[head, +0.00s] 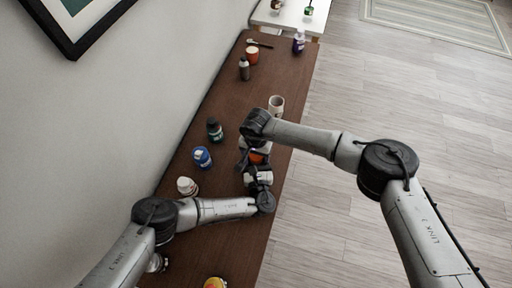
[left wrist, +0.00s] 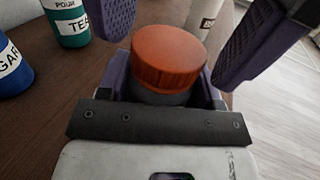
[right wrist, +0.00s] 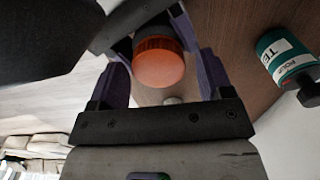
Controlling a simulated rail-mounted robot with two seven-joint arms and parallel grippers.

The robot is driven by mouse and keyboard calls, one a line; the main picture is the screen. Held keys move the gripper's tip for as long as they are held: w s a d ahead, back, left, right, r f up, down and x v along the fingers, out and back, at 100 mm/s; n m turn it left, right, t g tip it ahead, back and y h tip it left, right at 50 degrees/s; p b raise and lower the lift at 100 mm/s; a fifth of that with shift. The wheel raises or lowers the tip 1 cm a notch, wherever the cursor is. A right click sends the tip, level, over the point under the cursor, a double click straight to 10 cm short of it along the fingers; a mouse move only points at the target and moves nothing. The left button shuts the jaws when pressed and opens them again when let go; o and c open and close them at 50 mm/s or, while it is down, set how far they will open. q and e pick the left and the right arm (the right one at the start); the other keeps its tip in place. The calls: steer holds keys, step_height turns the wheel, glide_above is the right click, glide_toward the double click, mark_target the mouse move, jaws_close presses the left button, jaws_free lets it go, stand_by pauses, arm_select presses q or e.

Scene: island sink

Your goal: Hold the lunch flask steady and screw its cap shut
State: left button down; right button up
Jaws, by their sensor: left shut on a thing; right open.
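The lunch flask has an orange ridged cap (left wrist: 168,58) over a dark grey body (left wrist: 160,97). The cap sits on top of the body; I cannot tell how tight it is. My left gripper (head: 258,178) is shut on the flask body, below the cap. My right gripper (head: 254,147) is above the flask, open, with its purple fingers on either side of the cap. In the right wrist view the cap (right wrist: 158,64) lies between these open fingers. In the head view most of the flask is hidden by the grippers, with only some orange showing.
The brown counter (head: 222,215) runs along the wall. A blue jar (head: 202,157), a teal bottle (head: 214,130) and a white item (head: 187,186) stand left of the flask. A yellow-topped item (head: 214,283) is at the front.

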steer(key=shift+f, duration=0.15)
steer(key=shift+c, duration=0.5)
steer(key=c, duration=0.8)
steer(key=m, duration=0.3)
steer(key=o, duration=0.7)
steer(key=shift+o, duration=1.4)
